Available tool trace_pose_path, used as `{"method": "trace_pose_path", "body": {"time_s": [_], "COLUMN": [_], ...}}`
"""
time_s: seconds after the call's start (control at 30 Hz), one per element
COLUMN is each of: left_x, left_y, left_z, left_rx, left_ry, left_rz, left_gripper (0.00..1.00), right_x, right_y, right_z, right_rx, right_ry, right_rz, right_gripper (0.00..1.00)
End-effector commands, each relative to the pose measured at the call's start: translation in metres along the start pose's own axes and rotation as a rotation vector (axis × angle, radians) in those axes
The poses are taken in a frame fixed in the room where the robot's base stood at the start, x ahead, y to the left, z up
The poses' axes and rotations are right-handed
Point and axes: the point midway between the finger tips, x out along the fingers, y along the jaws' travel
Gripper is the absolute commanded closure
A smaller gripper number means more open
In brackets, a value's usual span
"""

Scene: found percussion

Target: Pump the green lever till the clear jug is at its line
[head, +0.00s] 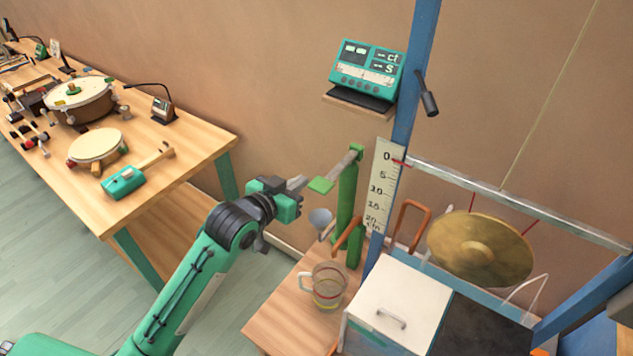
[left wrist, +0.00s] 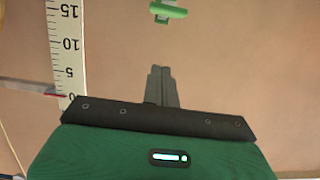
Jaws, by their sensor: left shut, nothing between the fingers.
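The green lever ends in a flat green paddle (head: 320,185) and a grey bar rising to the top of the green pump post (head: 346,200). The green paddle also shows at the top of the left wrist view (left wrist: 168,10), beyond my fingertips. My left gripper (head: 300,183) is shut and empty, just left of the paddle; a gap shows between them in the wrist view (left wrist: 161,70). The clear jug (head: 328,287) stands upright on the low wooden table below the pump, with a reddish line near its upper part. My right gripper is out of view.
A blue frame post (head: 408,120) with a white scale (head: 382,180) stands right of the pump. A brass gong (head: 478,248) hangs further right, beside a white-lidded box (head: 398,300). A wooden bench (head: 190,150) with drums is at left.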

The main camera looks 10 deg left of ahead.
Motion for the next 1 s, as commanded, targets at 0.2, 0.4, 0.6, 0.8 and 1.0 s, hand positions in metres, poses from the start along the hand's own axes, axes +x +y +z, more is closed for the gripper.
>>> {"method": "trace_pose_path", "body": {"time_s": [0.2, 0.4, 0.6, 0.8, 1.0], "left_x": [0.042, 0.076, 0.084, 0.086, 0.086], "left_y": [0.000, 0.001, 0.000, 0.001, 0.001], "left_z": [-0.003, -0.002, 0.027, 0.039, 0.040], "left_rx": [-0.003, -0.001, 0.000, -0.001, 0.000], "left_ry": [-0.001, -0.001, -0.004, -0.002, -0.001], "left_rz": [0.000, 0.000, 0.000, 0.000, 0.000], "left_gripper": [1.00, 1.00, 1.00, 1.00, 1.00], "right_x": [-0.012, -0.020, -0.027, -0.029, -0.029], "right_y": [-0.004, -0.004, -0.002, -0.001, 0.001], "right_z": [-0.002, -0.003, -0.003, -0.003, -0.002], "right_rx": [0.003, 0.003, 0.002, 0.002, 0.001], "right_ry": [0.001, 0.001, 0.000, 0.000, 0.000], "right_rz": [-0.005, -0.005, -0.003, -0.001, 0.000], "right_gripper": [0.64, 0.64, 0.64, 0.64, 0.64]}}
